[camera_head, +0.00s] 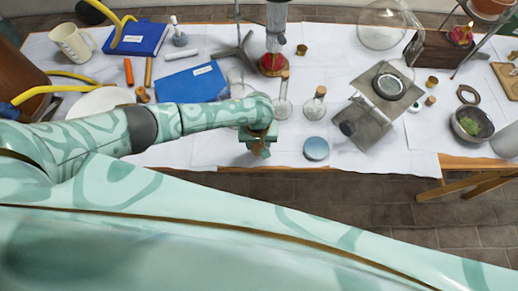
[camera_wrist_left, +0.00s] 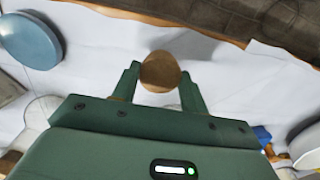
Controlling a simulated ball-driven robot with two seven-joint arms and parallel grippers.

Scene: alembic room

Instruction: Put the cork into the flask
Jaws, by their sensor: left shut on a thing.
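My left gripper (camera_head: 260,150) is over the front part of the white-covered table, fingers downward. In the left wrist view its two green fingers (camera_wrist_left: 160,80) are shut on a round brown cork (camera_wrist_left: 160,70). A clear glass flask (camera_head: 238,78) stands just behind my left wrist, its lower part hidden by the arm. I cannot tell which flask is meant. My right gripper is not in view.
A round blue-lidded thing (camera_head: 316,148) lies right of the gripper, also in the left wrist view (camera_wrist_left: 30,38). A grey metal stand (camera_head: 362,130) is farther right. Blue books (camera_head: 195,84) lie behind the arm. The table's front edge is close to the gripper.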

